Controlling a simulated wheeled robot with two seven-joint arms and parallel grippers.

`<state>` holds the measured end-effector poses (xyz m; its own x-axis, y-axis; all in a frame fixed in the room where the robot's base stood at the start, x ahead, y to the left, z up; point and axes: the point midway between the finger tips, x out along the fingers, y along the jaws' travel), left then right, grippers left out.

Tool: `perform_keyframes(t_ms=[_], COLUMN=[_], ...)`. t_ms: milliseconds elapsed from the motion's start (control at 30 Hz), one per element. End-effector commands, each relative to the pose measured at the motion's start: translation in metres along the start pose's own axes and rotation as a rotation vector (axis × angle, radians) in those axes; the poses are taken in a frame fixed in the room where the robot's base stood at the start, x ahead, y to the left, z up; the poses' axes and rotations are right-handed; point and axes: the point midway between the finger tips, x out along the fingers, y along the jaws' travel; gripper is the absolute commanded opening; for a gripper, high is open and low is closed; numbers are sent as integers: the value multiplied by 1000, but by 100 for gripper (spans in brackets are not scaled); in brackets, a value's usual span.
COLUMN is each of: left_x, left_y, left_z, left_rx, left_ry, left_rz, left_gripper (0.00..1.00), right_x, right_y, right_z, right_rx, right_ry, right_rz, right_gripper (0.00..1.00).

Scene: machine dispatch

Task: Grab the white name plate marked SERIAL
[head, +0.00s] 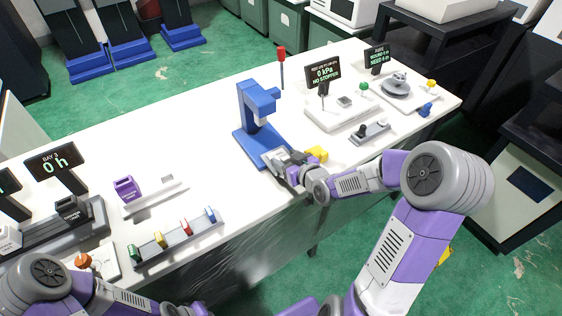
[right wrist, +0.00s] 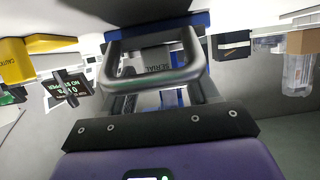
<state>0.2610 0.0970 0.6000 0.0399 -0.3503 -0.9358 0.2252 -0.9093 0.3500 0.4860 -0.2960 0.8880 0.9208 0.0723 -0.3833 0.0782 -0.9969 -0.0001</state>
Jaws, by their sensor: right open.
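The name plate marked SERIAL (right wrist: 157,69) shows in the right wrist view, in shadow and looking grey, with its lettering facing my camera. It lies between the grey fingers of my right gripper (right wrist: 154,50), under the blue press. In the head view my right gripper (head: 272,158) is at the base of the blue press (head: 250,118), at the table's front edge. Its jaws are open around the plate; whether they touch it I cannot tell.
A yellow CAUTION block (head: 317,154) stands close to the right of my right gripper. A grey fixture with a black knob (head: 369,132) and a white pressure station (head: 338,110) are further right. A rack of coloured pieces (head: 178,238) lies left. White table (head: 190,125) is clear left of the press.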

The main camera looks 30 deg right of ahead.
Motion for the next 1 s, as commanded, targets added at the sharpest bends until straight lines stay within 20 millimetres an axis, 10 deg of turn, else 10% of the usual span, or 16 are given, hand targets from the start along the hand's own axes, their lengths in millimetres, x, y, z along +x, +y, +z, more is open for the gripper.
perform_keyframes(t_ms=[300, 700, 1000], left_x=[2, 2, -3], left_y=[-1, -1, 1], left_z=[0, 0, 0], left_rx=[0, 0, 0], left_ry=[0, 0, 1], left_rz=[0, 0, 0], left_gripper=[0, 0, 0], right_x=[8, 7, 4], right_y=[0, 0, 0], right_z=[0, 0, -10], right_rx=[0, 0, -1], right_ry=[-1, 0, 3], right_rz=[0, 1, 1], right_gripper=[60, 0, 0])
